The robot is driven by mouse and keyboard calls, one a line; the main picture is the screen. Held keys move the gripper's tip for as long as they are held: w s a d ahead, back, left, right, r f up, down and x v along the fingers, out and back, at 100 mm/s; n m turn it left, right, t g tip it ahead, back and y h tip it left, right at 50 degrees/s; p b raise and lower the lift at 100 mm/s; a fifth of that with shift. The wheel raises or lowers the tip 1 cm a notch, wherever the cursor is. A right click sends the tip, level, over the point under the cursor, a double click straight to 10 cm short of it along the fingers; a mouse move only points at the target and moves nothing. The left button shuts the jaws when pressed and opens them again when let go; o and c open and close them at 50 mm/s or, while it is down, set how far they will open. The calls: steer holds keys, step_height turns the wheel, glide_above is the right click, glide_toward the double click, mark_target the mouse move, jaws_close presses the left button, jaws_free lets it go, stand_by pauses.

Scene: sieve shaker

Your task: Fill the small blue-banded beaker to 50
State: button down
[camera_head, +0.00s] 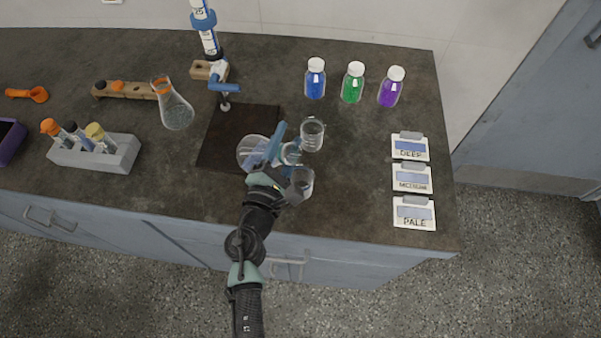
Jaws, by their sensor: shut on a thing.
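My gripper (290,187) is low over the front of the bench. It is shut on what looks like a clear glass beaker (304,181) at its right side; the fingers partly hide the contact. A smaller clear glass vessel (291,153) stands just beyond the gripper. A larger clear beaker (312,134) stands behind it. A blue bar (277,143) shows beside the small vessel; I cannot tell which thing it belongs to. No blue band or fill level can be read. A burette (208,40) with blue parts stands at the back, its blue tap (223,87) below.
A round clear dish (247,148) lies on the dark mat (225,150). A flask (176,113) and tube rack (117,155) are left. Blue (315,82), green (352,86) and purple (389,90) bottles stand behind. Labelled cards (412,180) lie right.

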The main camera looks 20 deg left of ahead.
steer(key=shift+f+m+b, duration=0.1)
steer(key=shift+m+b, duration=0.3)
steer(key=shift+b, duration=0.1)
stand_by(0.4)
steer(key=shift+r+m+t+b, duration=0.35)
steer(key=shift+m+b, duration=0.3)
steer(key=shift+m, duration=0.15)
stand_by(1.7)
steer(key=shift+d+r+m+t+b, duration=0.1)
steer(key=shift+r+m+t+b, duration=0.1)
steer(key=shift+m+b, duration=0.7)
steer(key=shift+d+r+m+t+b, duration=0.1)
steer(key=shift+r+m+b, duration=0.1)
steer(key=shift+m+b, duration=0.65)
stand_by(2.9)
